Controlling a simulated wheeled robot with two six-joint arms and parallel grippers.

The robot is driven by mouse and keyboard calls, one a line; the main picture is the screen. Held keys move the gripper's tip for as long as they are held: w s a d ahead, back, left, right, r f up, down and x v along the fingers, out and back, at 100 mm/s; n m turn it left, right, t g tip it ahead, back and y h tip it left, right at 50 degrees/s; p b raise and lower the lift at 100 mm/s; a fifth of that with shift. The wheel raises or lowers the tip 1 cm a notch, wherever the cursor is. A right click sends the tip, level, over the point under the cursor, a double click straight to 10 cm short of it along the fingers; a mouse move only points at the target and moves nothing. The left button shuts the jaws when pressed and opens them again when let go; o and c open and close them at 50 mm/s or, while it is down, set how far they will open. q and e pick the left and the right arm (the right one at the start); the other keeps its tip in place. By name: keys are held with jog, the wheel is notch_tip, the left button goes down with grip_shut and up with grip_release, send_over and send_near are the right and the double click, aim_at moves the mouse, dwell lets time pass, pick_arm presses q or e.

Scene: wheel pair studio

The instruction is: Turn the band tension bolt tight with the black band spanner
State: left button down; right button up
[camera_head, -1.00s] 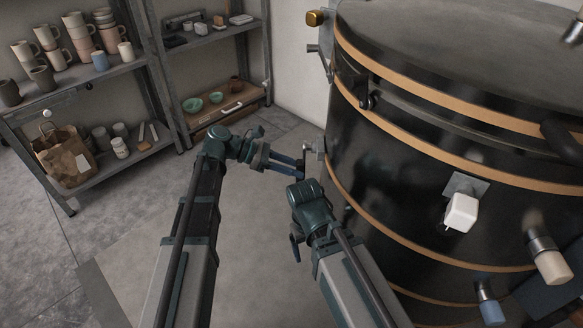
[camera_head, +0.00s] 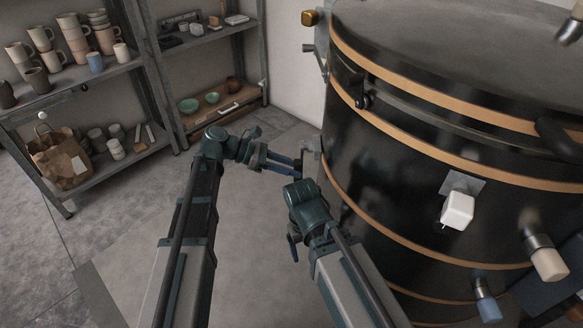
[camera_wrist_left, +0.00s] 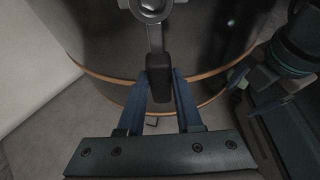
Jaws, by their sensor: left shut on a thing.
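The black band spanner (camera_wrist_left: 157,75) shows in the left wrist view, with a dark handle and a grey shaft rising to a round head at the top edge. The head appears to sit over the band tension bolt (camera_wrist_left: 150,5) on the kiln's side; its exact fit is hard to see. My left gripper (camera_wrist_left: 159,84) is shut on the spanner's handle. In the head view my left gripper (camera_head: 297,166) is beside the kiln's left wall, its fingertips partly hiding the spanner. My right gripper (camera_head: 293,242) is low in front of the kiln, mostly hidden by its own arm.
The large black kiln (camera_head: 400,160) with copper-coloured bands fills the right side, close to both arms. White (camera_head: 458,210) and blue (camera_head: 488,310) fittings stick out of it. Metal shelves (camera_head: 110,90) with mugs and bowls stand at the back left. The floor between is clear.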

pick_arm(q)
jog(key=shift+d, duration=0.25)
jog(key=shift+d, duration=0.2)
jog(key=shift+d, duration=0.1)
dwell(0.4)
jog(key=shift+w+d+r+m+t, duration=0.1)
jog(key=shift+w+r+m+t, duration=0.05)
jog(key=shift+w+m+t, duration=0.8)
jog(key=shift+w+m, duration=0.15)
jog(key=shift+m, duration=0.1)
jog(key=shift+w+d+r+m+t+h, duration=0.15)
jog(key=shift+w+r+m+t, duration=0.15)
jog(key=shift+w+m, duration=0.25)
jog(key=shift+w+r+m+t+h, duration=0.2)
jog(key=shift+w+m+t, duration=0.15)
jog(key=shift+w+m, duration=0.15)
